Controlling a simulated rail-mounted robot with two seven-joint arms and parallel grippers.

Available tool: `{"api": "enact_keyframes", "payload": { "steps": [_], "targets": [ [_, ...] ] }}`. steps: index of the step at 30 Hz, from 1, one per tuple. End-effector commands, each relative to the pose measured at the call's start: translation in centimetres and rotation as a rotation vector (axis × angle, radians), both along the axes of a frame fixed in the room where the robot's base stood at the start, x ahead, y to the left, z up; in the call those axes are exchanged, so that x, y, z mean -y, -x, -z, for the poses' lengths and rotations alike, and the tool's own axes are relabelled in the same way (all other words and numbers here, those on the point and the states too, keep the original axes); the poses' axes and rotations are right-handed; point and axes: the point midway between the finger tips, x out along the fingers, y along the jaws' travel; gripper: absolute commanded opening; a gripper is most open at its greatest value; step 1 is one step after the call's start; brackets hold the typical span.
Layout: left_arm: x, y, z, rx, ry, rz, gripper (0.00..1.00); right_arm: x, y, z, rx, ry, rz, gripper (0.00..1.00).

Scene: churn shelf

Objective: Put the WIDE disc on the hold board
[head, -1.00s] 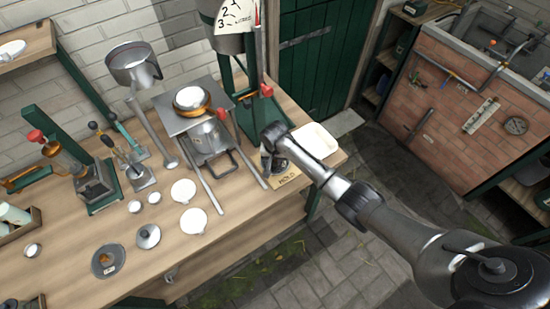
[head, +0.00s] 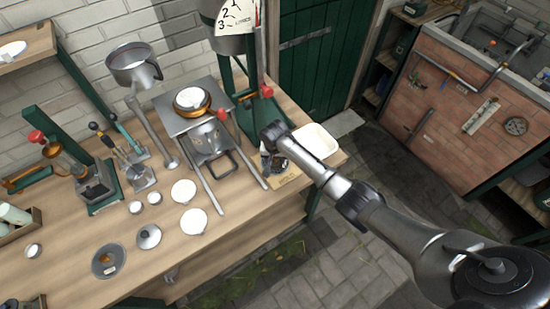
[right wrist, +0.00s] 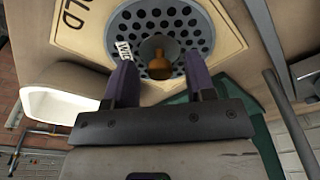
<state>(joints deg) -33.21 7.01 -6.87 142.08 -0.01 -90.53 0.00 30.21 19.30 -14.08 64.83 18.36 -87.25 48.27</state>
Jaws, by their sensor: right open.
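The WIDE disc (right wrist: 210,38) is a grey round plate with many dark holes, a white "WIDE" label and an orange-brown knob. In the right wrist view it lies flat within the pale hold board (right wrist: 95,25), whose "HOLD" lettering shows at the left. The board also shows in the head view (head: 287,179) near the bench's right end, with the disc mostly hidden by my arm. My right gripper (right wrist: 159,62) is open over the disc, its fingers on either side of the knob and apart from it. My left gripper is not in view.
A white tray (head: 317,140) stands right beside the board. To the left is a metal stand (head: 166,112) holding an orange-rimmed round vessel (head: 192,101), with slanting rods near my gripper.

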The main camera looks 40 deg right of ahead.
Motion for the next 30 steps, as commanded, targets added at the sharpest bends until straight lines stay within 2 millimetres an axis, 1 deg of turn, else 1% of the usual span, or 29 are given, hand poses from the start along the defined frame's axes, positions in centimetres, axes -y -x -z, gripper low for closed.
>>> {"api": "enact_keyframes", "payload": {
  "steps": [1, 9, 15, 18, 24, 27, 30],
  "targets": [
    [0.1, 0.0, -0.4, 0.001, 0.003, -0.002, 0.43, 0.0, 0.0, -1.0, 0.004, 0.001, 0.000, 0.50],
    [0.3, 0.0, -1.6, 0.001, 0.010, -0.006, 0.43, -0.5, 0.4, -6.1, 0.005, 0.001, 0.000, 0.50],
    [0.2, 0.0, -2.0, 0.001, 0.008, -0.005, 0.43, -0.8, 0.7, -9.1, 0.002, -0.001, 0.000, 0.50],
    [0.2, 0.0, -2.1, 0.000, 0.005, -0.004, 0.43, -0.8, 0.8, -10.1, 0.002, -0.001, 0.000, 0.50],
    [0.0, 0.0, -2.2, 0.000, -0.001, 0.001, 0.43, -0.9, 0.9, -11.0, 0.001, -0.001, 0.000, 0.50],
    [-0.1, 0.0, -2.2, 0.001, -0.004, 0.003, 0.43, -1.0, 1.0, -11.1, 0.000, 0.000, -0.001, 0.50],
    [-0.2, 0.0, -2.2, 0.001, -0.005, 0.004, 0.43, -1.5, 1.7, -10.4, 0.000, 0.002, -0.026, 0.50]
  ]
}}
